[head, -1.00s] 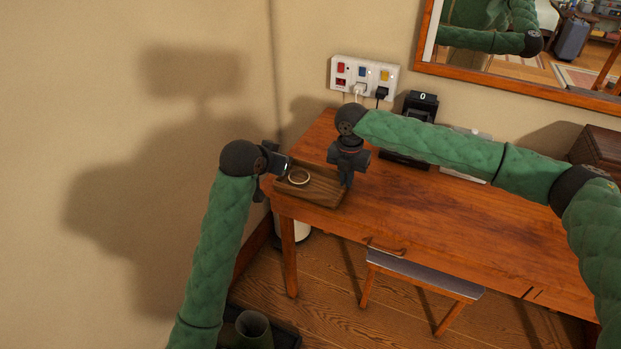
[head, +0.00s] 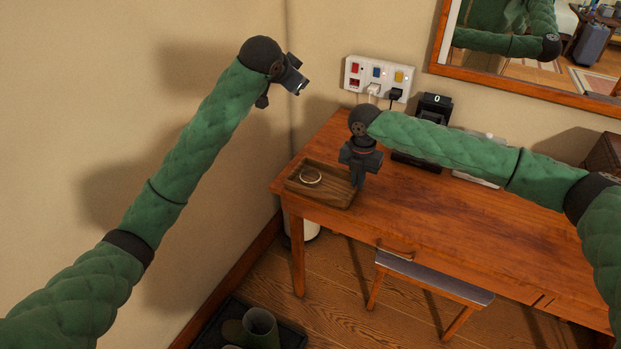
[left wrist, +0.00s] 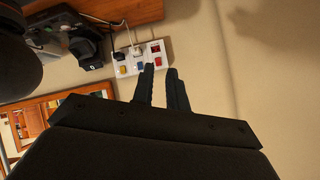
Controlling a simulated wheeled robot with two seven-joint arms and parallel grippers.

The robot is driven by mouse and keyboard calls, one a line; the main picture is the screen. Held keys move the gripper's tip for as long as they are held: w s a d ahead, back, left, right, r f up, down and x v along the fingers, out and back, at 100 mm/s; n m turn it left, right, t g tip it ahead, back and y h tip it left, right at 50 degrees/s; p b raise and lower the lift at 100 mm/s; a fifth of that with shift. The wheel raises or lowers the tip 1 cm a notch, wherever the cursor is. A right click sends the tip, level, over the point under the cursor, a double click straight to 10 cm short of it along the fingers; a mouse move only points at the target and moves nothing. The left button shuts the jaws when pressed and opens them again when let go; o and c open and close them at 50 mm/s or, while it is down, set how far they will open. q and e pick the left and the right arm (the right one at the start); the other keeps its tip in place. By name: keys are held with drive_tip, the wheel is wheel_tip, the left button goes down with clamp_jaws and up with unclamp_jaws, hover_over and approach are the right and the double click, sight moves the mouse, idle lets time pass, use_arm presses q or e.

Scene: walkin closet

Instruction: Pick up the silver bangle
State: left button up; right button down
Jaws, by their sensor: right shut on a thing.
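The silver bangle (head: 311,176) lies in the small wooden tray (head: 334,201) at the desk's left end, in the head view. Its ring shape is small but clear, and nothing holds it. My right gripper (head: 357,183) points down at the tray's right edge and is shut on the tray's rim; the fingertips are partly hard to see. My left gripper (head: 298,87) is raised near the wall, above and left of the tray and apart from the bangle. In the left wrist view its two fingers (left wrist: 161,72) stand a little apart with nothing between them.
The wooden desk (head: 450,217) holds a black device (head: 434,105) behind my right arm. A socket panel (head: 378,77) with plugs and a mirror (head: 530,65) are on the wall. A stool (head: 435,277) and boots (head: 258,328) stand below.

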use_arm(q)
wheel_tip(320, 180, down, 3)
drive_tip(key=w+a+m+g, duration=0.1)
drive_tip(key=w+a+g, duration=0.1)
drive_tip(key=m+g, duration=0.6)
drive_tip(key=g, duration=0.2)
approach(311, 169)
wheel_tip(311, 169, down, 3)
drive_tip(key=shift+f, duration=0.15)
drive_tip(key=shift+d+x, duration=0.25)
drive_tip(key=shift+x, duration=1)
drive_tip(key=shift+d+x, duration=0.2)
drive_tip(key=shift+x, duration=1.05)
drive_tip(key=shift+h, duration=0.3)
clamp_jaws()
